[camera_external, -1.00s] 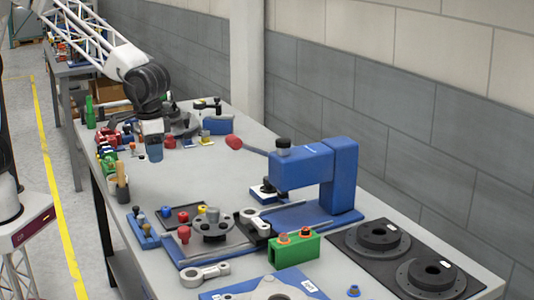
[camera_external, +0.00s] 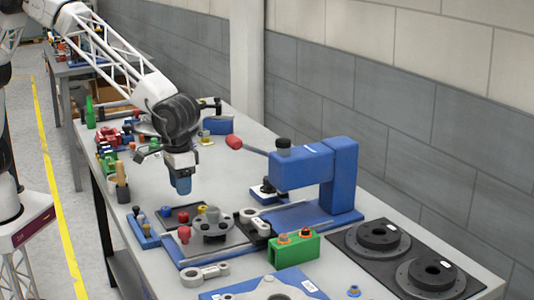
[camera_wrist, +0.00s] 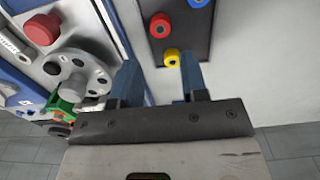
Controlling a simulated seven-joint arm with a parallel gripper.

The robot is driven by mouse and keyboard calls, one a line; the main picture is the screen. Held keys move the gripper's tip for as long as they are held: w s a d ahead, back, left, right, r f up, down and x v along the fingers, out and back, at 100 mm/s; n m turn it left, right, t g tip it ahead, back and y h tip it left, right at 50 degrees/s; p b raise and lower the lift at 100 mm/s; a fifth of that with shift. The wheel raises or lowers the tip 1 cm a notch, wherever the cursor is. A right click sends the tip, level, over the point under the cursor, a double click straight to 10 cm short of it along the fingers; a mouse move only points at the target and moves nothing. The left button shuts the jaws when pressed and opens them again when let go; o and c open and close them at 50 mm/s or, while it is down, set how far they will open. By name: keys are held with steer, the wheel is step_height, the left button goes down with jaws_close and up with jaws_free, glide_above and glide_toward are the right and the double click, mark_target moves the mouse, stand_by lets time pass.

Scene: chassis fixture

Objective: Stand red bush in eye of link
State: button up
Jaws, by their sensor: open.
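The red bush (camera_external: 183,217) stands in a dark tray (camera_external: 189,209); the wrist view also shows it (camera_wrist: 160,25). A grey link (camera_external: 204,274) with an eye at each end lies flat on the table's front part. A second grey link (camera_external: 254,221) sits on the blue press fixture. My gripper (camera_external: 181,186) hangs above and behind the tray, pointing down, open and empty. In the wrist view its blue fingers (camera_wrist: 160,78) are apart, with a yellow bush (camera_wrist: 171,57) just beyond them and the red bush farther on.
A blue press (camera_external: 318,178) with a red-ended lever stands right of the tray. A grey disc with holes (camera_external: 212,226) and a larger red knob (camera_external: 184,234) are close by. A green block (camera_external: 293,250) is at the front.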

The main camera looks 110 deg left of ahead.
mark_target(183, 214)
steer(key=shift+f, duration=0.1)
steer(key=shift+f, duration=3.9)
steer(key=c, duration=0.7)
steer(key=shift+r, duration=0.2)
steer(key=shift+r, duration=0.35)
steer(key=shift+r, duration=0.65)
